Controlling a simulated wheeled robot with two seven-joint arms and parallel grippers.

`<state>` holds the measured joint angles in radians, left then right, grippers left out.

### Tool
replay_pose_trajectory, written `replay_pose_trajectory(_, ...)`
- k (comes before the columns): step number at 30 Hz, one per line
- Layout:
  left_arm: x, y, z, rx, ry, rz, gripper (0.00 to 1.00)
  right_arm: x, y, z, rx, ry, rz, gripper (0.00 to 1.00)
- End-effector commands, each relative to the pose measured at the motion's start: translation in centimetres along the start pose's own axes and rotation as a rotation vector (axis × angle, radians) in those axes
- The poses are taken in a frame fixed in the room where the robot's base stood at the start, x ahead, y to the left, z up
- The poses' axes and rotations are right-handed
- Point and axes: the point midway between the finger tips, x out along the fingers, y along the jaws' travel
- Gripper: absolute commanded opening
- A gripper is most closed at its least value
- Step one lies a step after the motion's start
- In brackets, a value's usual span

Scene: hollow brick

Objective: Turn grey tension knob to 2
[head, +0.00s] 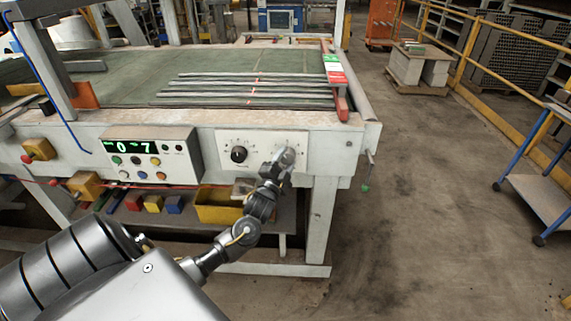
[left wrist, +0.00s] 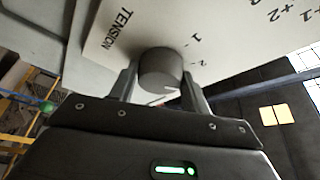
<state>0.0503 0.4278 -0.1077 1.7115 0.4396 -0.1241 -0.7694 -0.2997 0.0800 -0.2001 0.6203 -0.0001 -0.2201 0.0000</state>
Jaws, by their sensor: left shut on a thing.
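The grey tension knob (left wrist: 160,68) sits on the white panel beside the printed word TENSION, with the numbers 1 and 2 printed to its right in the left wrist view. A short light mark shows low on the knob's face. My left gripper (left wrist: 160,88) is shut on the knob, one finger on each side. In the head view my left gripper (head: 284,160) reaches the right part of the panel (head: 262,137) and hides much of the knob. My right gripper is not in view.
A black knob (head: 239,154) sits left of the grey one. Further left is a control box (head: 150,155) with a green display and buttons. Below, a shelf holds coloured blocks and a yellow bin (head: 215,210). The floor (head: 420,200) to the right is clear.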

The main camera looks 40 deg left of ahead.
Motion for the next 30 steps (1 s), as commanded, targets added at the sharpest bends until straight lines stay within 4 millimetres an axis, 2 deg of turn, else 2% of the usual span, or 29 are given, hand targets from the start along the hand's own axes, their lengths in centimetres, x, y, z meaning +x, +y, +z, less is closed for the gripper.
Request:
replay_pose_trajectory(13, 0.0, 0.3, 0.0, -0.225, -0.001, -0.092, 0.24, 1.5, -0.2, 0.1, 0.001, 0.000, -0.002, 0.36)
replay_pose_trajectory(30, 0.0, 0.2, 0.0, -0.263, -0.001, -0.108, 0.24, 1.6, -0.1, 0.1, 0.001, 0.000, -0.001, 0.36)
